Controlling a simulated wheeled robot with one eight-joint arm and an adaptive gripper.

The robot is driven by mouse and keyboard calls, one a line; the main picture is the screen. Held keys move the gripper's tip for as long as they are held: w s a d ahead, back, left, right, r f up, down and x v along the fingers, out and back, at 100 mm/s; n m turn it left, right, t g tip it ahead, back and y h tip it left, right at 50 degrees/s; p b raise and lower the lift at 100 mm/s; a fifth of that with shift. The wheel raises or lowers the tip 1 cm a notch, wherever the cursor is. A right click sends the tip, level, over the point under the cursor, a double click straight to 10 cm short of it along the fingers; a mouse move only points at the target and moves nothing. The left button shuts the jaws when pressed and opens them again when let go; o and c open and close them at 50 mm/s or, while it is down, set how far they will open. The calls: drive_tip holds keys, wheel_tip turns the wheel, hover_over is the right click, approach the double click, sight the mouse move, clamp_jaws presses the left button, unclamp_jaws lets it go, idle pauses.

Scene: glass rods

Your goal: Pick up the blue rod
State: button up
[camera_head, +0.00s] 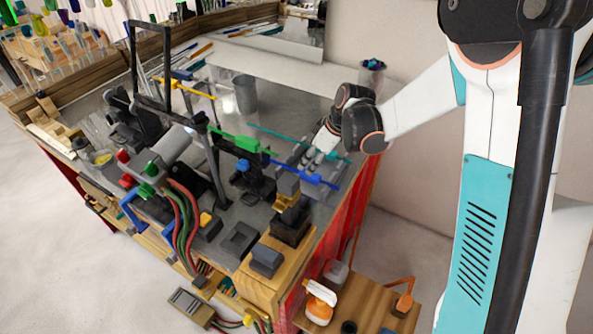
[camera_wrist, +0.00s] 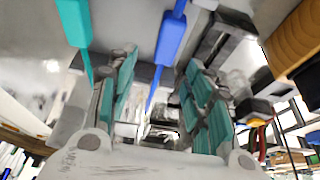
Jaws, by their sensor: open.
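The blue rod (camera_head: 305,175) has a thick bright blue middle and thin ends. It lies slantwise near the right end of the grey bench top in the head view. My gripper (camera_head: 310,160) is just behind the blue rod, coming from the right. In the wrist view the blue rod (camera_wrist: 171,38) runs down the picture, in line with the gap between the two teal-padded fingers. My gripper (camera_wrist: 160,60) is open there, with a finger to either side of the rod and clear space around it. I cannot tell how far the rod is from the pads.
A teal rod (camera_wrist: 74,24) is left of the fingers in the wrist view. A green rod (camera_head: 240,143) and a yellow rod (camera_head: 184,86) lie farther left on the bench. A black burner stand (camera_head: 252,180) and a wooden block (camera_head: 268,282) crowd the front. A metal cup (camera_head: 245,93) stands behind.

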sight(293, 170)
drive_tip(key=shift+s+x, duration=0.15)
drive_tip(key=shift+x, duration=1.4)
drive_tip(key=shift+s+x, duration=0.15)
drive_tip(key=shift+x, duration=1.35)
drive_tip(key=c, duration=1)
